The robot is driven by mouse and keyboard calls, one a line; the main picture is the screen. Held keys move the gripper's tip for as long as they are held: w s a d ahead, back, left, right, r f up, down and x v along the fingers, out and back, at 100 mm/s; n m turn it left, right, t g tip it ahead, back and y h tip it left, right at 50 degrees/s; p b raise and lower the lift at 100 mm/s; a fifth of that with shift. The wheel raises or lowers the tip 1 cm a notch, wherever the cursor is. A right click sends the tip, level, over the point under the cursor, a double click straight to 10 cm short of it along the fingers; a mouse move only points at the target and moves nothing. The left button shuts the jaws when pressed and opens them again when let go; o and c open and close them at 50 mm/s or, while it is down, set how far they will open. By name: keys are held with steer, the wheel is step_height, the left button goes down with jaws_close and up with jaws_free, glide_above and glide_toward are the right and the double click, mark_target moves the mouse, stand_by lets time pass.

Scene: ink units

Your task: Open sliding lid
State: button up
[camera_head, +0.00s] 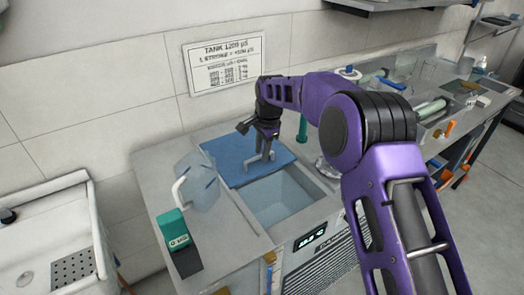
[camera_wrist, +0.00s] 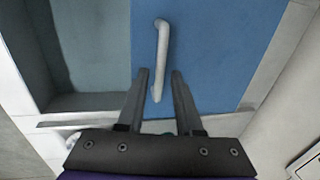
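The blue sliding lid (camera_head: 222,160) covers the back part of the tank, and the front part of the basin (camera_head: 278,200) lies open. In the wrist view the lid (camera_wrist: 222,60) fills the middle and right, with the open basin (camera_wrist: 88,50) at left. The lid's pale bar handle (camera_wrist: 160,45) runs lengthwise, its near end between my fingers. My gripper (camera_wrist: 160,73) is open, one finger on each side of the handle with visible gaps. In the head view my gripper (camera_head: 267,150) is over the lid; my arm hides part of the tank's right side.
A white sink (camera_head: 55,245) is at far left. A wall sign (camera_head: 224,62) hangs behind. Tools and bottles crowd the bench at right.

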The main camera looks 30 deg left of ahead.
steer(key=shift+o, duration=0.4)
steer(key=s+d+r+p, duration=0.1)
steer(key=d+r, duration=0.2)
steer(key=r, duration=1.4)
steer(key=shift+s, duration=0.3)
